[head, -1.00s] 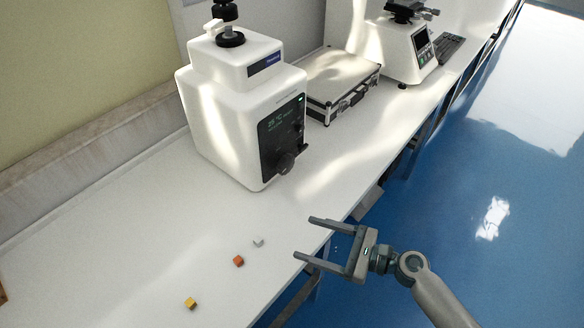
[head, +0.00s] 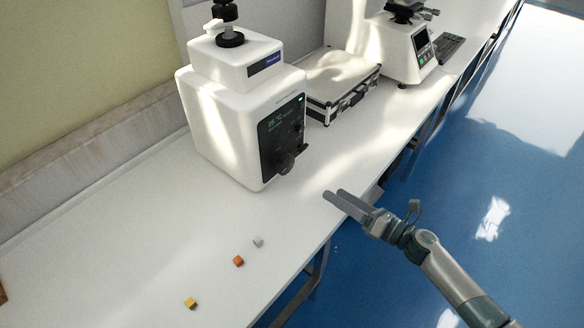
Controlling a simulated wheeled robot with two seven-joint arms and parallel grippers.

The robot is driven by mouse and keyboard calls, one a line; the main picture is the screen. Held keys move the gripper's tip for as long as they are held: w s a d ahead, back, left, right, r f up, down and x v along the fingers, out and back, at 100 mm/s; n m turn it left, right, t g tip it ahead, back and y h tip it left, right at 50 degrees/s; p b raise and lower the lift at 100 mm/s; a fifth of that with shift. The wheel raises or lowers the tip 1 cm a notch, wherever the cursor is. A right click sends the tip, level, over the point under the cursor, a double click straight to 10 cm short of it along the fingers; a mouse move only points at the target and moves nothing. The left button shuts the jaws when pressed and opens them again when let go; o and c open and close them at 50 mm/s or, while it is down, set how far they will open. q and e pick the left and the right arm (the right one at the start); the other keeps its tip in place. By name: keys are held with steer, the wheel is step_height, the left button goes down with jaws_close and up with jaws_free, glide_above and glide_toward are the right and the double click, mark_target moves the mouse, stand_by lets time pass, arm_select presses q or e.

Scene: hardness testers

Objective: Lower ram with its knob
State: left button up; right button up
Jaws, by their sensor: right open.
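A white boxy machine (head: 215,125) stands on the bench left of centre. Its dark front panel (head: 278,135) carries a lit readout, a round grey knob (head: 286,162) low down, and smaller dark knobs (head: 299,127) at its right edge. Black round parts (head: 229,38) sit on its top, cut off by the frame edge. I cannot tell which part is the ram. My right gripper (head: 335,195) is open and empty, to the right of and lower in the picture than the grey knob, apart from it. Its fingers point up-left toward the machine. My left gripper is out of view.
Three small cubes, white (head: 258,241), orange (head: 238,261) and yellow (head: 190,302), lie on the white bench (head: 110,250). A silver-edged case (head: 340,90) and a second instrument (head: 405,50) stand behind the machine. A keyboard (head: 452,45) lies farther back. Blue floor lies right.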

mark_target(289, 166)
steer(key=p+x, duration=0.3)
steer(key=x, duration=1.2)
steer(key=shift+w+a, duration=0.25)
steer(key=shift+a, duration=0.05)
steer(key=shift+x, duration=0.75)
steer(key=c, duration=1.1)
